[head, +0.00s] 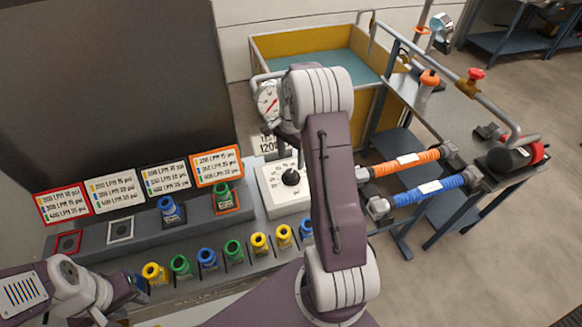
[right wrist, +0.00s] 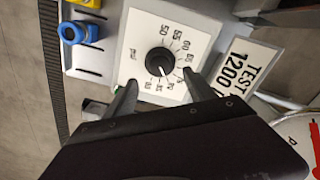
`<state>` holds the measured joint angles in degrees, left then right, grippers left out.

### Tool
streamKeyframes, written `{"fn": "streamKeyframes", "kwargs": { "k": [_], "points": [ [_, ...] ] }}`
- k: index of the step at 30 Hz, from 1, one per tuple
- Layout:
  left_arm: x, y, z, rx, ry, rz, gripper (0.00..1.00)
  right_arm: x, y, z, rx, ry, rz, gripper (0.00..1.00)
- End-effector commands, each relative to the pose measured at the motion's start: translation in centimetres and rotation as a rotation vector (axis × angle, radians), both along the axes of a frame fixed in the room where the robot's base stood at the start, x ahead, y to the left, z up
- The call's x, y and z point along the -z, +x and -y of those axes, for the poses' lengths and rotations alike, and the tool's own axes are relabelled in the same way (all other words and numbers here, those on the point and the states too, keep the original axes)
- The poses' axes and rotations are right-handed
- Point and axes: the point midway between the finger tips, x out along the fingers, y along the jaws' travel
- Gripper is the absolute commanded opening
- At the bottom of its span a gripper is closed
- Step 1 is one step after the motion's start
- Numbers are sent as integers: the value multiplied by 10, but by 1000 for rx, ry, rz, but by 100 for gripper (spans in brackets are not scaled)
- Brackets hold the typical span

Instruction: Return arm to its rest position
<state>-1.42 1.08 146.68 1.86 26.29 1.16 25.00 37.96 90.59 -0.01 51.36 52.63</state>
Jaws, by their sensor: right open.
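My right arm (head: 332,190) rises through the middle of the head view and bends over near the gauge. Its gripper (right wrist: 160,80) is open in the right wrist view, with nothing between the fingers. The fingertips are at the lower edge of the white dial panel (right wrist: 140,40), one to each side of the black knob (right wrist: 159,61). In the head view the knob (head: 291,177) shows just left of my arm, which hides part of the panel. My left arm (head: 75,287) is at the lower left; its jaws cannot be made out.
Several coloured nozzles (head: 207,258) stand in a row along the bench front. A blue nozzle (head: 172,210) and a green nozzle (head: 222,196) stand behind them. A round gauge (head: 267,97) is close to my right wrist. Orange (head: 404,162) and blue (head: 428,190) handles are at the right.

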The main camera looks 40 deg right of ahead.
Motion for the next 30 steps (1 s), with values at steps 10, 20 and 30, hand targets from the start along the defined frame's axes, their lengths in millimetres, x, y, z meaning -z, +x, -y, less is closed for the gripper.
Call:
{"fn": "streamKeyframes", "kwargs": {
  "k": [10, 20, 30],
  "points": [
    [1, 0, 0, 0, 0, 0, 36, -20, 0, 0, 0, 1, -1, 63],
    [1, 0, 0, 0, 0, 0, 36, -19, 0, 0, 0, 0, -1, 63],
    [1, 0, 0, 0, 0, 0, 36, -70, -13, -112, -286, -17, 65, 63]
  ]
}}
